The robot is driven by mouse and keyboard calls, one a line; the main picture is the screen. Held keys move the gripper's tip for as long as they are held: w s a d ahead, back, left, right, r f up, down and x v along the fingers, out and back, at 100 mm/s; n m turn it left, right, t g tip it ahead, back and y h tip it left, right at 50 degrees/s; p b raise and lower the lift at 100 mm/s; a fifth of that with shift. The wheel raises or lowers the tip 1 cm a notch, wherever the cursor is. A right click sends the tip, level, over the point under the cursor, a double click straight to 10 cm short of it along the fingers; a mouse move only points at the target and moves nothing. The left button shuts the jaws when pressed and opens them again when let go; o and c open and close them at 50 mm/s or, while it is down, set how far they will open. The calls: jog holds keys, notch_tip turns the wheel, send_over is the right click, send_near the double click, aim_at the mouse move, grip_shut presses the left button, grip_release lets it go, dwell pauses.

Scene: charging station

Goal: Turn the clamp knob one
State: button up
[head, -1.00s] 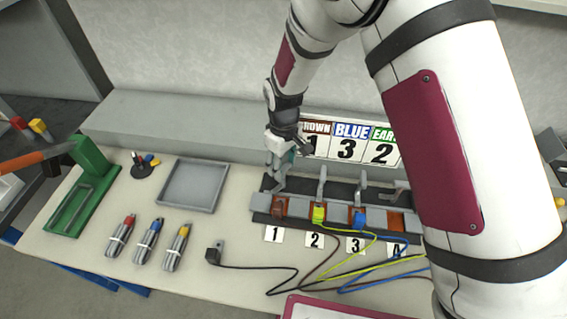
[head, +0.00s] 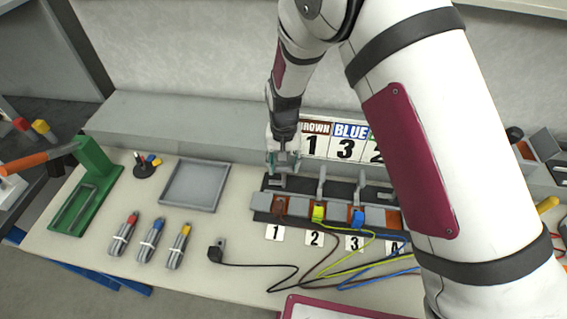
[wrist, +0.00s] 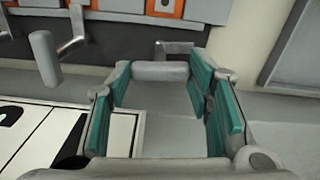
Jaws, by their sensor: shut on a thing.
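Clamp one is at the left end of the dark terminal block, behind label 1 (head: 275,233). Its grey knob (wrist: 162,71) lies crosswise between the teal pads of my gripper (wrist: 165,90) in the wrist view. My gripper (head: 283,168) is shut on this knob, at the rear edge of the block. In the head view the fingers partly hide the knob. Clamp two's grey lever (head: 321,188) stands upright to the right, and its knob (wrist: 45,57) shows at the left of the wrist view.
Yellow-green (head: 318,214) and blue (head: 358,217) connectors sit in the block, with cables running forward. A colour-and-number sign (head: 345,146) stands close behind. A grey tray (head: 194,211) lies left. My arm covers the block's right end.

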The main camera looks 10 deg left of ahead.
jog(key=shift+m, duration=0.5)
jog(key=o, duration=1.1)
jog(key=shift+o, duration=0.2)
notch_tip(320, 180, up, 12)
